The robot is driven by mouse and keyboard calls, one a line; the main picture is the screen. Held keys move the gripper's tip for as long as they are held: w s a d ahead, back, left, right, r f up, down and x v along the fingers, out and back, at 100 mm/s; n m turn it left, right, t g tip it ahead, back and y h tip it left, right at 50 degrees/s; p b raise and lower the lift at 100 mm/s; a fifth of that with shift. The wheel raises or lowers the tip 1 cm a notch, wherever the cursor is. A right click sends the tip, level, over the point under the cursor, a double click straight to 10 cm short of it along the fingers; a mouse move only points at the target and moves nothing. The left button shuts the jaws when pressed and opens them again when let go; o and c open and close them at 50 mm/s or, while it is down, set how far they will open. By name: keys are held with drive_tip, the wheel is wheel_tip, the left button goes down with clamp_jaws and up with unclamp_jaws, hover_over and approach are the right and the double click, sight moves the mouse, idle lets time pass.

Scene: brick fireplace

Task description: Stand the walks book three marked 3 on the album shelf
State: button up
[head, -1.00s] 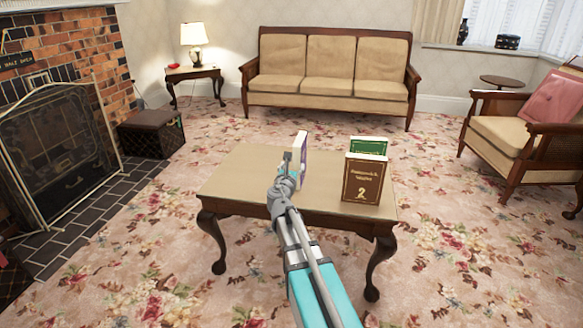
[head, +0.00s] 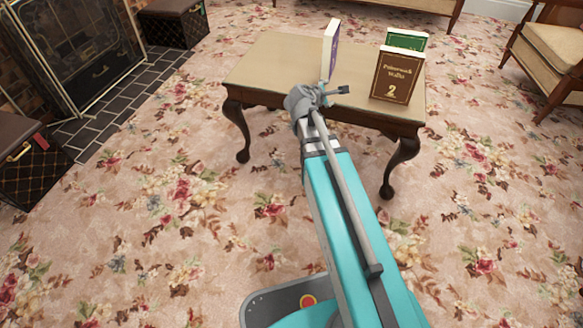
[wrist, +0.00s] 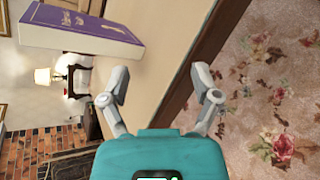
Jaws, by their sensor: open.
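A purple book with white page edges (head: 331,50) stands upright on the low wooden table (head: 270,62). It also shows large at the upper left of the wrist view (wrist: 85,32), its cover lettering too cut off to read. A brown book marked 2 (head: 397,76) stands at the table's right side, with a green book (head: 407,40) behind it. I see no readable 3. My gripper (head: 336,91) is at the table's near edge, in front of the purple book. Its fingers are spread and empty in the wrist view (wrist: 160,78). I cannot make out the album shelf.
The fireplace screen (head: 75,45) and dark boxes (head: 173,22) are at the left. An armchair (head: 550,50) stands at the right, and a sofa edge shows at the back. Flowered carpet (head: 150,240) is clear around the table.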

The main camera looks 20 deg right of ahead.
drive_tip(key=s+a+f+m+g+y, duration=0.4)
drive_tip(key=s+a+f+m+y, duration=0.1)
drive_tip(key=s+a+m, duration=0.2)
drive_tip(key=s+a+f+m+g+y, duration=0.4)
drive_tip(key=s+a+m, duration=0.3)
drive_tip(key=s+a, duration=0.3)
drive_tip(key=shift+s+a+f+m+y, duration=0.15)
drive_tip(key=shift+s+f+m+y, duration=0.3)
drive_tip(key=shift+s+f, duration=0.35)
drive_tip(key=shift+w, duration=0.15)
wheel_tip(320, 180, up, 9)
drive_tip(key=p, duration=0.8)
drive_tip(key=shift+f+p, duration=0.2)
drive_tip(key=shift+p, duration=0.15)
drive_tip(key=shift+c, duration=0.3)
